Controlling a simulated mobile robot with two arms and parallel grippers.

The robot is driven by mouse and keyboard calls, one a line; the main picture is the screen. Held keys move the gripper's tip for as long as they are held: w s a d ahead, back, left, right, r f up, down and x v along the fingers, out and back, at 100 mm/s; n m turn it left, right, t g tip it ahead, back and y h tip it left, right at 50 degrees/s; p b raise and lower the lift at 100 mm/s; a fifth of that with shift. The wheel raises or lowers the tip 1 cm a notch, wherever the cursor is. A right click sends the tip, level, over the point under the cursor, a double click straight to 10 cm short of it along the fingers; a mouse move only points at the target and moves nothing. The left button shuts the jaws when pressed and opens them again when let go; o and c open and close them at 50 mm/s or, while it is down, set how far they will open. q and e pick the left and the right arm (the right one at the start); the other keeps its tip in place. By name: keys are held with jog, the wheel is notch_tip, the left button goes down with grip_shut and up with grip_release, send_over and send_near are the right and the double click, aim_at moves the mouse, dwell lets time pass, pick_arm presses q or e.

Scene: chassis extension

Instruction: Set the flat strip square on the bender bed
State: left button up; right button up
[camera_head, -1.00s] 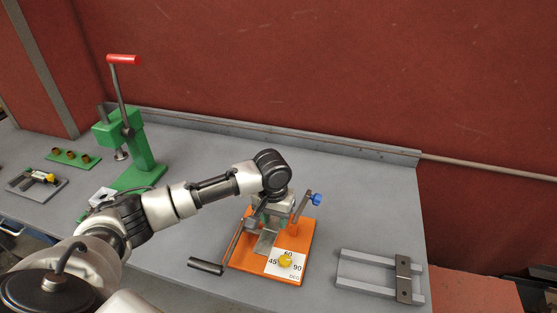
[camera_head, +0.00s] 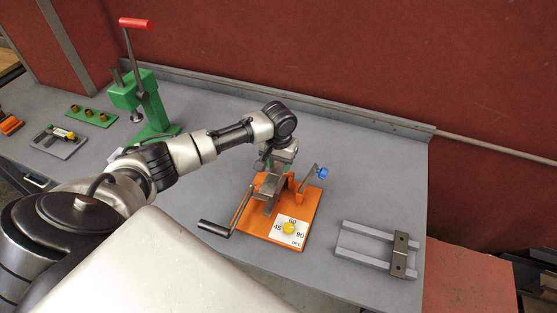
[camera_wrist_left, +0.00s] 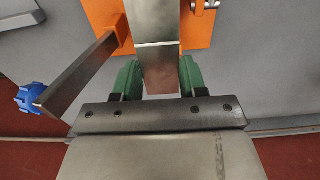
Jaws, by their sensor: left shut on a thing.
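The flat strip (camera_wrist_left: 160,72) is a plain steel bar with a pale line across it in the left wrist view. My left gripper (camera_wrist_left: 160,78) is shut on the strip's near end, with a green finger along each side. In the head view the left gripper (camera_head: 272,164) is over the back of the bender, partly hidden by its own wrist. The bender has an orange base (camera_head: 256,222), a crank arm and a blue knob (camera_head: 322,173). The strip points forward over the bender's middle. I cannot tell whether it touches the bed. My right gripper is not in view.
A yellow knob on a white angle plate (camera_head: 300,238) is at the bender's front. The black crank handle (camera_head: 214,228) sticks out left. A green press (camera_head: 150,105) stands at the back left. A grey rail fixture (camera_head: 362,243) lies at the right, with clear bench between.

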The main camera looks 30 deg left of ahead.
aim_at(279, 167)
pick_arm(q)
jog(key=shift+f+b, duration=1.25)
jog(key=shift+f, duration=0.8)
jog(key=shift+f+b, duration=0.3)
jog(key=shift+f, duration=0.45)
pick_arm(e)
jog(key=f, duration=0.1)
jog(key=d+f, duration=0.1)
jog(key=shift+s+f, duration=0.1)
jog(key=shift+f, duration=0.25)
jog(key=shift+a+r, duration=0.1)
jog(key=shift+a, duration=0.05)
pick_arm(q)
jog(key=shift+p, duration=0.45)
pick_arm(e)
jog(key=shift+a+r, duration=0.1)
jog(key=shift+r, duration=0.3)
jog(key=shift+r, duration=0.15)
pick_arm(q)
jog(key=shift+d+p, duration=0.1)
jog(key=shift+p, duration=0.3)
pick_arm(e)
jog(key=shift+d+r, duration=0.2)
